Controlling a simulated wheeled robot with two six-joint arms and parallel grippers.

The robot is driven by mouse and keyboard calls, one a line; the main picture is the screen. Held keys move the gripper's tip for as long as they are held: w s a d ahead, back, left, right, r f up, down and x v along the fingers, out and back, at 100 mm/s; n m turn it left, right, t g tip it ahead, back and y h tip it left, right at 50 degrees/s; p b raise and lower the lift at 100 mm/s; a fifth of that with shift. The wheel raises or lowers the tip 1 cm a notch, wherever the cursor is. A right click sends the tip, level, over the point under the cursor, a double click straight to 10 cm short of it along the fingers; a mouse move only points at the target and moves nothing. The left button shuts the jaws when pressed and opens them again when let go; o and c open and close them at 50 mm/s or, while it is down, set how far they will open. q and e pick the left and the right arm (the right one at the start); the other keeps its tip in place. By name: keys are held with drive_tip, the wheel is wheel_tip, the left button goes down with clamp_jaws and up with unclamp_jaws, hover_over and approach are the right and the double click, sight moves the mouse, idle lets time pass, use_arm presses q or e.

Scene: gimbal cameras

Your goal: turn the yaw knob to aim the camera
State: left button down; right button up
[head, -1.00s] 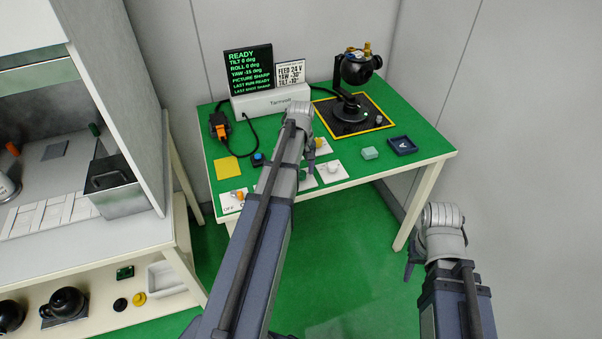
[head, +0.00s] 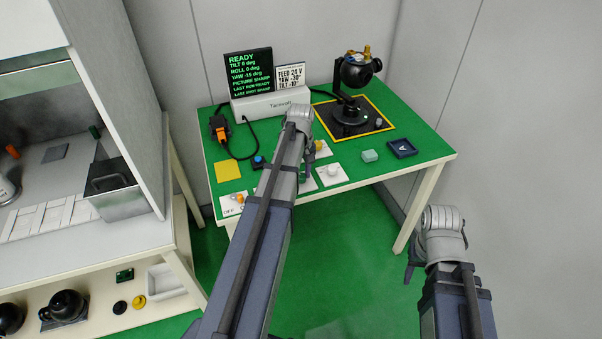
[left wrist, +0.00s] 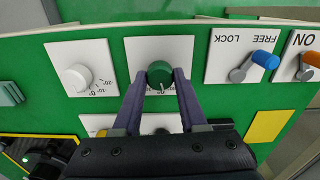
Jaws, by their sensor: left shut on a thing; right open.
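A round green knob (left wrist: 159,74) with a pale pointer mark stands on a white panel plate (left wrist: 148,47) in the left wrist view. My left gripper (left wrist: 160,81) is shut on this knob, with one finger on each side. The plate's label is hidden or too small to read. In the head view my left gripper (head: 303,177) is low over the table's front part, and the arm hides the knob. The black camera (head: 357,70) sits on its gimbal stand at the back right. The display (head: 249,73) reads READY, roll 0 deg, yaw -15 deg. My right gripper (head: 411,268) is open and empty, off the table.
A white knob (left wrist: 77,78) with a degree scale is beside the green one. A blue-handled FREE/LOCK lever (left wrist: 262,60) and an orange-handled lever (left wrist: 311,59) are on the other side. A placard (head: 290,75) reads FEED 24 V, YAW -30°, TILT -10°. A blue tray (head: 402,147) lies at the right.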

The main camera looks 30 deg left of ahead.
use_arm(q)
drive_tip(key=shift+m, duration=0.3)
drive_tip(key=m, duration=0.3)
drive_tip(key=shift+m, duration=0.4)
drive_tip(key=m, duration=0.4)
drive_tip(key=shift+m, duration=0.3)
drive_tip(key=shift+c, duration=2.2)
unclamp_jaws()
drive_tip(key=shift+r, duration=0.1)
